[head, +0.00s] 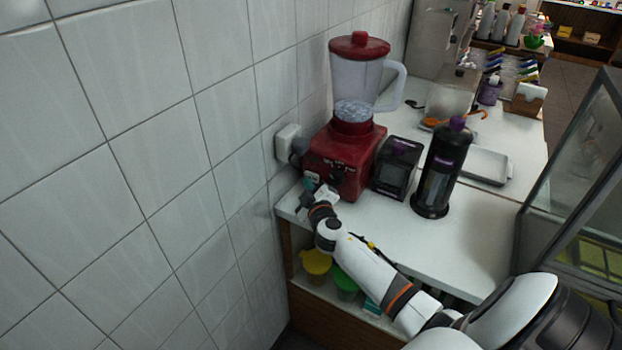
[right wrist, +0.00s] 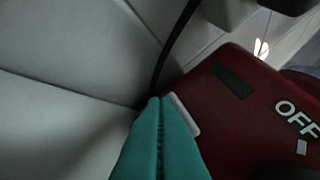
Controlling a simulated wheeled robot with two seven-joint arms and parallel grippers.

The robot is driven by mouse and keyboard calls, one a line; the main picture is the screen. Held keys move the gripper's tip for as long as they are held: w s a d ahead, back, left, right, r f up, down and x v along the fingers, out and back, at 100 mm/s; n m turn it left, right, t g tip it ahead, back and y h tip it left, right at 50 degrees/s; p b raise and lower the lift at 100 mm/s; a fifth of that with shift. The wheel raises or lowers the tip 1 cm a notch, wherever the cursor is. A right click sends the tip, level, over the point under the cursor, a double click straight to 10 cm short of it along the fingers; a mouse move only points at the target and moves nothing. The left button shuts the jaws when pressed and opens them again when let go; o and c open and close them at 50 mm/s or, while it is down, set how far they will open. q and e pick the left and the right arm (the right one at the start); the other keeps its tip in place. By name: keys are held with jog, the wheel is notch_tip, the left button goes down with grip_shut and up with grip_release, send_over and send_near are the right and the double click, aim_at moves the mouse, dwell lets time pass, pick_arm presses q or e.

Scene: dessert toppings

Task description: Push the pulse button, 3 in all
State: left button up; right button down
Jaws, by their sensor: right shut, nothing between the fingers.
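The red blender (head: 338,157) stands on the white counter against the tiled wall, its clear jar holding pale contents. Its red base fills the right of the right wrist view (right wrist: 255,115), with an "OFF" label and a dark rectangle. A small whitish button-like piece (right wrist: 186,114) sits at the base's edge. My right gripper (head: 310,186) is at the lower front left of the base. Its teal fingers (right wrist: 160,103) are shut and empty, their tips right beside the whitish piece; I cannot tell whether they touch it. My left gripper is out of view.
A dark box (head: 396,168) and a black cylindrical dispenser (head: 440,170) stand right of the blender. A wall socket with a plug (head: 288,143) is close on the left. Yellow and green tubs (head: 345,284) sit on the shelf below. The front counter (head: 410,230) is clear.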

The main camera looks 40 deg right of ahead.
jog(key=shift+w+d, duration=0.15)
jog(key=shift+d, duration=0.3)
dwell(0.6)
jog(key=shift+a, duration=0.1)
jog(key=shift+s+a, duration=0.35)
jog(key=shift+a, duration=0.35)
jog(key=shift+s+a, duration=0.3)
jog(key=shift+a, duration=0.5)
jog(key=shift+s+a, duration=0.35)
jog(key=shift+a, duration=0.4)
jog(key=shift+s+a, duration=0.3)
jog(key=shift+a, duration=0.5)
